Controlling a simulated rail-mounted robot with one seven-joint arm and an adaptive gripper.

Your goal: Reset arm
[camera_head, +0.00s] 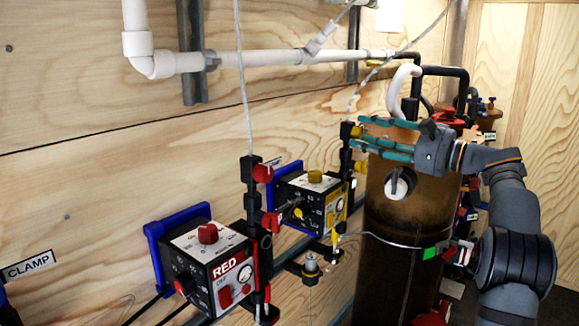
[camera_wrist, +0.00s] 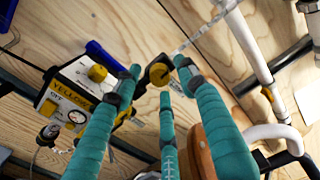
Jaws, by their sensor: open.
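My gripper (camera_head: 380,138) has teal-wrapped fingers and points left in front of the upper part of a brown cylindrical tank (camera_head: 400,215). Its fingers are spread open and nothing is held between them. In the wrist view, the fingers (camera_wrist: 160,84) reach up from the bottom. A yellow knob (camera_wrist: 159,74) on a black clamp shows between the fingertips; I cannot tell whether they touch it. My grey arm comes in from the right side of the head view, bent at the elbow.
A box labelled RED (camera_head: 210,262) and a yellow-labelled box (camera_head: 310,200) stand on blue brackets along the wooden wall. The yellow-labelled box also shows in the wrist view (camera_wrist: 75,98). A white pipe (camera_head: 262,58) runs above. Black posts and a thin wire stand near the fingers.

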